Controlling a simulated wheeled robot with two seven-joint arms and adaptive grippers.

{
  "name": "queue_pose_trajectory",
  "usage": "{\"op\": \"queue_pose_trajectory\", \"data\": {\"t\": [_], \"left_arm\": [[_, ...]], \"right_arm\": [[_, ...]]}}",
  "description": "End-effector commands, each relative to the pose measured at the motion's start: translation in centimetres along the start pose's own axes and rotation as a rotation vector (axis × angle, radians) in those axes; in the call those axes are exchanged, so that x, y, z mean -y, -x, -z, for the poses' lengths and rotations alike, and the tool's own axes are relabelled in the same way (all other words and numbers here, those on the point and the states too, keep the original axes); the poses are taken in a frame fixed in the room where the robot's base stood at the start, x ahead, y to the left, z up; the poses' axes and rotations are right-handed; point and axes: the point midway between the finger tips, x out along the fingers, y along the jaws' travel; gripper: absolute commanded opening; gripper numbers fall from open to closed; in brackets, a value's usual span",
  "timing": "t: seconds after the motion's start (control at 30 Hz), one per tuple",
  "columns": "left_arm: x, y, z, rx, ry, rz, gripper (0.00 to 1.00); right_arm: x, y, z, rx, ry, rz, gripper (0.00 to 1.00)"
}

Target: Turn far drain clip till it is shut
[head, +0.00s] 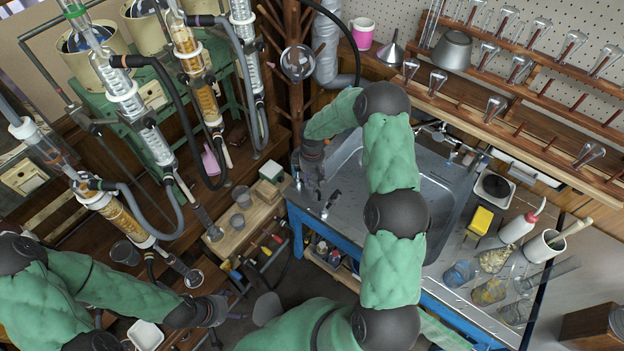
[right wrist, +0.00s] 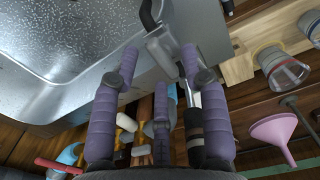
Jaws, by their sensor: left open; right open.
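The reflux rig fills the left of the head view, with glass condensers (head: 126,92) and amber-filled columns (head: 203,97). Dark lower fittings end its slanting tubes, one farther (head: 214,233) and one nearer (head: 192,277). I cannot clearly make out the far drain clip or whether it is shut. My left gripper (head: 222,312) is low at the left, just below the nearer fitting and apart from the farther one. My right gripper (head: 312,188) is open by the sink's left end, right of the rig. In the right wrist view its purple fingers (right wrist: 160,70) stand wide apart, apparently empty.
The steel sink (head: 350,180) on a blue-framed bench (head: 400,275) lies beside my right arm. A grey fitting (right wrist: 163,47) at its edge shows beyond the right fingers. A pink funnel (right wrist: 273,136) and several hoses crowd the rig side. A wooden crate (head: 250,215) holds small containers.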

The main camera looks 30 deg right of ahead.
Motion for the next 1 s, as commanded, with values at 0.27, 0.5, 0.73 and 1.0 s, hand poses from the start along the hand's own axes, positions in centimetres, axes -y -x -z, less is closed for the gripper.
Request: {"op": "queue_pose_trajectory", "data": {"t": [0.27,0.5,0.73,1.0], "left_arm": [[0.04,-0.11,0.01,0.0,0.0,0.0,0.78],[0.04,-0.1,0.01,0.0,0.0,0.0,0.78],[0.04,-0.11,0.02,0.0,0.0,0.0,0.78],[0.21,-0.57,0.03,0.0,0.0,0.0,0.78]], "right_arm": [[-0.01,-0.75,0.04,-0.001,0.0,0.0,0.45],[0.01,-0.74,0.02,-0.001,0.0,0.0,0.17],[0.02,-0.74,0.02,-0.001,0.0,0.0,0.0],[0.02,-0.86,-0.01,0.0,-0.045,0.0,0.0]]}}
